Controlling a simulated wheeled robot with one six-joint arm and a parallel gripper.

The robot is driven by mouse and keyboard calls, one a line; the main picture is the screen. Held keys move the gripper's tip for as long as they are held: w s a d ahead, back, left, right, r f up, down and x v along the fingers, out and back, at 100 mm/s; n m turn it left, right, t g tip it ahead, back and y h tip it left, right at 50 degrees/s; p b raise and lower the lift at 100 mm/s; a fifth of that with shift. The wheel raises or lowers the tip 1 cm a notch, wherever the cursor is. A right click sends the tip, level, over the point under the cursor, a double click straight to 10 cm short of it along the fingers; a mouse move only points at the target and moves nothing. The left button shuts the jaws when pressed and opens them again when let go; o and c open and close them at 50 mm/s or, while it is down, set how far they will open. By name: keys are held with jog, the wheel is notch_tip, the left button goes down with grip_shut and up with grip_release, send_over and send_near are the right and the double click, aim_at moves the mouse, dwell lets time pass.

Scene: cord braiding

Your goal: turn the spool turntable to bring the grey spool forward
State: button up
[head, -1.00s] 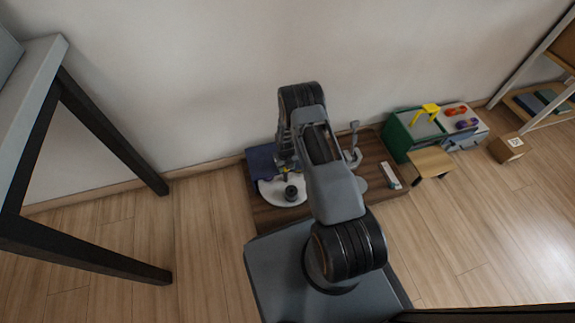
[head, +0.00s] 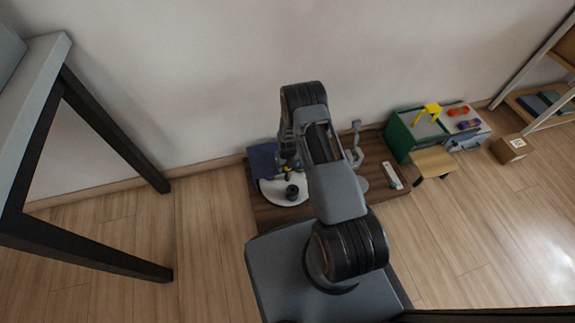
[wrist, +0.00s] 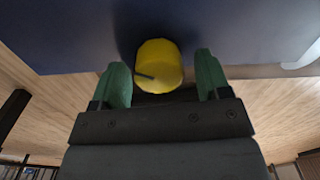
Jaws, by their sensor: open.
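The spool turntable is a white disc (head: 272,187) on the brown wooden board, partly hidden by my arm. A dark grey spool (head: 292,192) stands on its near side. A small yellow thing (head: 287,169) shows further back, beside my gripper (head: 286,160). In the wrist view a yellow cylinder (wrist: 160,62) with a dark slit sits between the two green fingertips of my gripper (wrist: 161,75). The fingers are apart, with a gap on each side of the cylinder. Whether the yellow cylinder is a spool or a knob I cannot tell.
A dark blue panel (head: 262,160) lies at the board's back left. The board (head: 275,217) also bears a grey upright stand (head: 356,150) and a white strip (head: 392,176). A green box (head: 400,142) and small wooden stool (head: 433,163) stand to the right.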

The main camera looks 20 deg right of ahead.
jog(key=shift+r, duration=0.1)
notch_tip(320, 180, up, 14)
jog(key=p, duration=0.5)
dwell(0.5)
